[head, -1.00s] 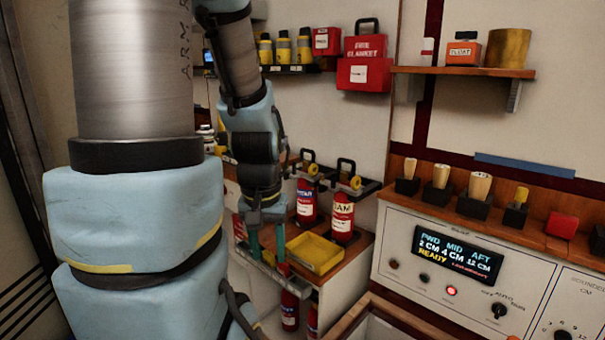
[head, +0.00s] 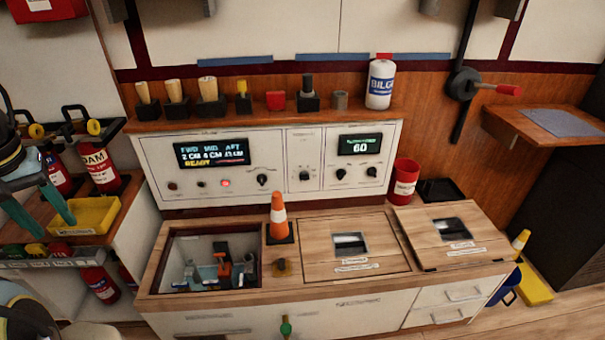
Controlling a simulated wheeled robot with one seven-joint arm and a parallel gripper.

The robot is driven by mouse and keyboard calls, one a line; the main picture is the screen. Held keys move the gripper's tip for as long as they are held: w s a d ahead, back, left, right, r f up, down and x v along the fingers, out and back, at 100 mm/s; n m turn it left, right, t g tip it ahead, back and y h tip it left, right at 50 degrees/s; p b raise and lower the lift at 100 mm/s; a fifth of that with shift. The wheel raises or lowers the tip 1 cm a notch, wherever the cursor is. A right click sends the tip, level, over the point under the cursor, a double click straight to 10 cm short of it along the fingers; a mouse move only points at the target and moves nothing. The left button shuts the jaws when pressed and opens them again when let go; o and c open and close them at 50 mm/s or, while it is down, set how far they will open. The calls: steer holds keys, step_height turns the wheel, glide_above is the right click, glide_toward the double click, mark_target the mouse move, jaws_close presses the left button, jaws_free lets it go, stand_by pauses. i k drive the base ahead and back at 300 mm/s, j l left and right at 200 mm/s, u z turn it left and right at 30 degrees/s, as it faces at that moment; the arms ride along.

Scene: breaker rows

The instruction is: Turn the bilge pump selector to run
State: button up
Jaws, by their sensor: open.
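The bilge pump selector seems to be the black rotary knob (head: 262,180) at the lower right of the white panel's left section, below and right of a lit display (head: 212,152). A second earlier marking around it reads OFF, AUTO and RUN; where its pointer stands is too small to tell. My gripper (head: 38,224), with teal fingers, is at the left edge of the head view. It is open, by the yellow tray and well left of the panel, apart from the knob.
A yellow tray (head: 88,213) and red extinguishers (head: 99,168) stand near my gripper. Below the panel are an open hatch (head: 160,272), an orange cone (head: 279,216) and two wooden lids. More knobs (head: 305,176) sit to the right. Wooden plugs line the shelf above.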

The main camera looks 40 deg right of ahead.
mark_target(262, 179)
steer(key=z, duration=1.45)
steer(key=j+z, duration=0.1)
steer(key=j, duration=0.15)
steer(key=i+j+u, duration=0.2)
steer(key=j+u, duration=0.2)
steer(key=j, duration=0.2)
steer(key=i+u, duration=0.1)
